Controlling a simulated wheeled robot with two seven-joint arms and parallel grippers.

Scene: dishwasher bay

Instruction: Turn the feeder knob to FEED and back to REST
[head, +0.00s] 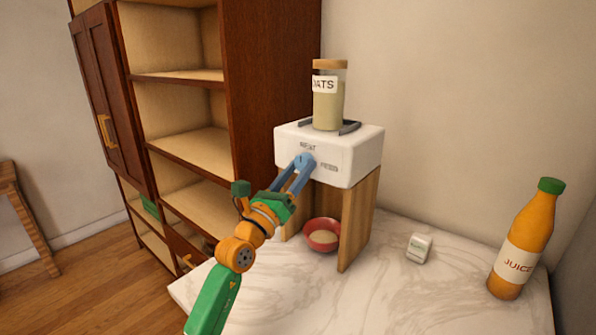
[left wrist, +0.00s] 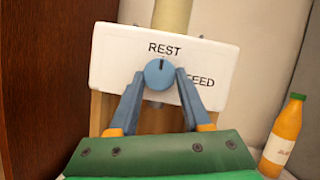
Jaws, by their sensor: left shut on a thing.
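The feeder (head: 360,150) is a white box on wooden legs, with REST and FEED printed on its front. My left gripper (head: 302,164) is shut on the knob, one blue finger on each side. In the head view the fingers partly hide the knob. An OATS jar (head: 328,100) with a wooden lid stands upright on top of the feeder. A red bowl (head: 310,245) with pale contents sits below, between the legs. My right gripper is out of view.
A small white box (head: 419,247) and an orange juice bottle (head: 520,245) stand on the marble counter (head: 390,295) to the right. A tall wooden cabinet (head: 270,90) with open shelves stands close on the left. The counter's front middle is clear.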

